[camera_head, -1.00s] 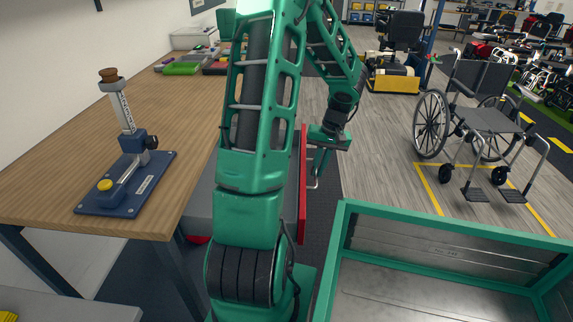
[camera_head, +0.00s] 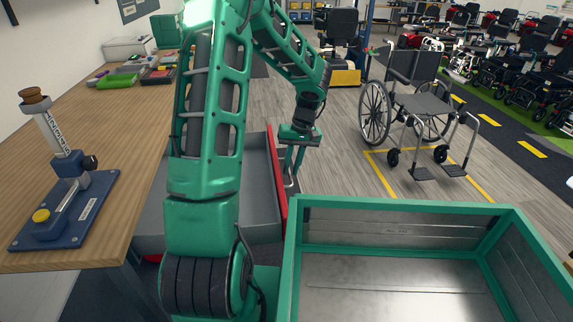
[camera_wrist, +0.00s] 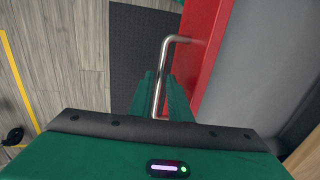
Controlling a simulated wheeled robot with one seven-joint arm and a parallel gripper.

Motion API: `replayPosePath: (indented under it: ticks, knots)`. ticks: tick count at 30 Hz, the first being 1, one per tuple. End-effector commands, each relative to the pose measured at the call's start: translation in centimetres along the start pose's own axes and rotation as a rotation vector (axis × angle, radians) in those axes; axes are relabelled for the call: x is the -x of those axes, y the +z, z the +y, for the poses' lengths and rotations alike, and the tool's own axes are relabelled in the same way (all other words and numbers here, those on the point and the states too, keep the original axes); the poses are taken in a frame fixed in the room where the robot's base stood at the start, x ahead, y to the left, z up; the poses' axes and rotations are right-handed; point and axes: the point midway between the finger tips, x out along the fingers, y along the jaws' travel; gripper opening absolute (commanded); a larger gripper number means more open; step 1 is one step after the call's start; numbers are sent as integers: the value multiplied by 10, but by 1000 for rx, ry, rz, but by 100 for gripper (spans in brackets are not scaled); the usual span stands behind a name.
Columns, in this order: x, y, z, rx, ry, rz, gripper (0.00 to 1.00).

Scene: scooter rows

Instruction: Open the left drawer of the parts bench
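The left drawer (camera_head: 262,229) of the parts bench is pulled well out. It has grey walls and a red front (camera_head: 278,178), and its inside looks empty where I can see it. My arm hides part of it. My gripper (camera_head: 294,165) is at the outer side of the red front. In the wrist view, the silver bar handle (camera_wrist: 170,50) runs between the two green fingers of my gripper (camera_wrist: 161,92), which are shut on it. The red front (camera_wrist: 203,50) also shows there, right of the handle.
The wooden bench top (camera_head: 120,130) holds a blue measuring fixture (camera_head: 68,205) and several coloured parts at the back. A green-rimmed metal bin (camera_head: 400,204) stands close at front right. A wheelchair (camera_head: 415,105) stands beyond it. Grey floor lies clear beyond the drawer.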

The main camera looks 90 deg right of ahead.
Motion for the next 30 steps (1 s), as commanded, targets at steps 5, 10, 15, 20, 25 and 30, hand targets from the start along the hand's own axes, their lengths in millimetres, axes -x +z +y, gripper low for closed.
replayPosePath:
  ticks: [5,10,15,20,25,30]
  knots:
    - [-1,-1,-1,2,0,1,17]
    - [8,-2,-1,3,1,4,17]
    - [36,-2,-2,4,2,5,17]
    - [66,-2,-3,3,2,5,17]
    - [91,-2,-4,2,1,3,17]
    - [104,-1,-4,2,2,2,17]
